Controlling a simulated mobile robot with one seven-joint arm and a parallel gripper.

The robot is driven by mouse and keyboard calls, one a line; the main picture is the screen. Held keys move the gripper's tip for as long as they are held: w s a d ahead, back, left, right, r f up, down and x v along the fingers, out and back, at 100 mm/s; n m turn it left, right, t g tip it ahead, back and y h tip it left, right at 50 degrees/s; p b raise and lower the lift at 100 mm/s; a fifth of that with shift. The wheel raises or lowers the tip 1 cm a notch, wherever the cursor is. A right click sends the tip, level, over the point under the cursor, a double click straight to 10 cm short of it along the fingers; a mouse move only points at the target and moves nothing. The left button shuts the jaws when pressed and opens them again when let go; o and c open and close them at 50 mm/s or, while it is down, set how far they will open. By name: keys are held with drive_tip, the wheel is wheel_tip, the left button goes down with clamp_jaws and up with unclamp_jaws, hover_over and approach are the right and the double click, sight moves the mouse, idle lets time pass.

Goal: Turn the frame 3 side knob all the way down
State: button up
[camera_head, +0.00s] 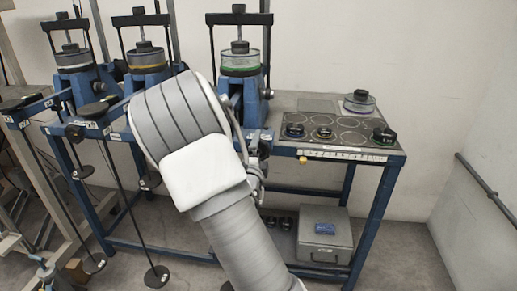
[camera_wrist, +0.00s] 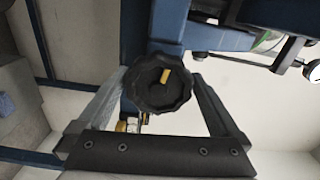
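The black lobed side knob (camera_wrist: 158,88) with a yellow mark near its upper right fills the middle of the wrist view, on a blue frame part. My gripper (camera_wrist: 160,76) is open, one finger on each side of the knob. The fingertips are close to its rim; I cannot tell whether they touch it. In the head view, the third frame from the left (camera_head: 251,108) is blue and holds a clear cell with a green ring (camera_head: 240,67). My arm covers much of its front there, and the knob and fingers are not clearly seen.
Two similar blue frames (camera_head: 146,62) (camera_head: 74,66) stand to the left, with lever arms and hanging rods. A bench top (camera_head: 330,112) with black-lidded containers (camera_head: 384,136) is to the right. A grey box (camera_head: 325,236) sits on the lower shelf. Floor at right is clear.

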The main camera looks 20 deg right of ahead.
drive_tip(key=shift+s, duration=0.1)
drive_tip(key=b+v, duration=0.2)
drive_tip(key=v, duration=0.4)
drive_tip(key=shift+a, duration=0.1)
idle(0.5)
